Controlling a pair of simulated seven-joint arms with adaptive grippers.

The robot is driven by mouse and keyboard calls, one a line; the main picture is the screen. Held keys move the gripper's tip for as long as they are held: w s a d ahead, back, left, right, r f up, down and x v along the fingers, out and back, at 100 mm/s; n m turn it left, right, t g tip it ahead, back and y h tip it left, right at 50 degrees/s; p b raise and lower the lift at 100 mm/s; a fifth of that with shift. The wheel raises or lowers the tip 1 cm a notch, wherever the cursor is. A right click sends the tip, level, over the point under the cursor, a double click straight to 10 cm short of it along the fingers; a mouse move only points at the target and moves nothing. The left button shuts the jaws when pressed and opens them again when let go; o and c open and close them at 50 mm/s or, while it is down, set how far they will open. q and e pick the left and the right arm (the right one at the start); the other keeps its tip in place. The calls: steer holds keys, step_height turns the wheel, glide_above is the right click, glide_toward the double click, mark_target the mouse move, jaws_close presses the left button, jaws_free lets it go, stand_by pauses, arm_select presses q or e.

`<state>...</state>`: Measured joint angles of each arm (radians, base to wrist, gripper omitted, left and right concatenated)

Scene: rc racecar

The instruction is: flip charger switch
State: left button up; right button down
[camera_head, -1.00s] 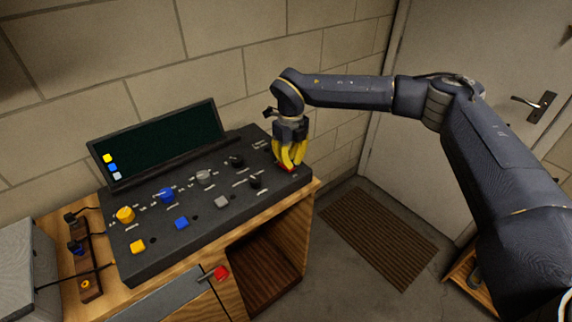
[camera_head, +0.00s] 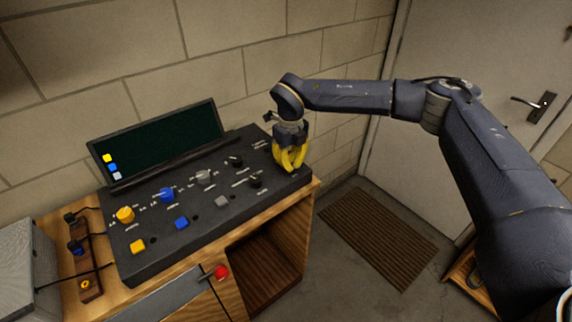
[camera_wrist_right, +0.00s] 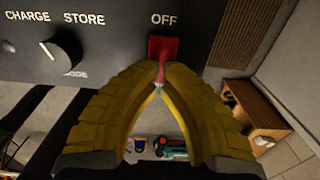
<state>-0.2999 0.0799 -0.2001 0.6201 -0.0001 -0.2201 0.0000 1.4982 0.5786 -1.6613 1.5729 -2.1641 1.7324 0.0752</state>
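The black control console (camera_head: 213,226) stands on a wooden cabinet. In the right wrist view a red switch (camera_wrist_right: 163,48) sits below the label OFF at the console's edge. A narrow reddish part of it reaches down between my yellow fingertips. My right gripper (camera_head: 288,169) is at the console's right end, pointing down. In the wrist view the right gripper (camera_wrist_right: 159,82) has its fingers bowed out and the tips together at the switch's lower end. Whether the tips grip the switch is unclear. The switch is hidden behind the fingers in the head view. My left gripper is not in view.
A black knob (camera_wrist_right: 61,55) labelled CHARGE and STORE is left of the switch. Coloured knobs and buttons and a dark screen (camera_head: 160,142) are further left. A power strip (camera_head: 88,262) is at the left. A brown mat (camera_head: 380,238) lies on the floor.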

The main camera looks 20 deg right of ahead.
steer(key=shift+f, duration=0.6)
stand_by(0.3)
steer(key=shift+r, duration=3.55)
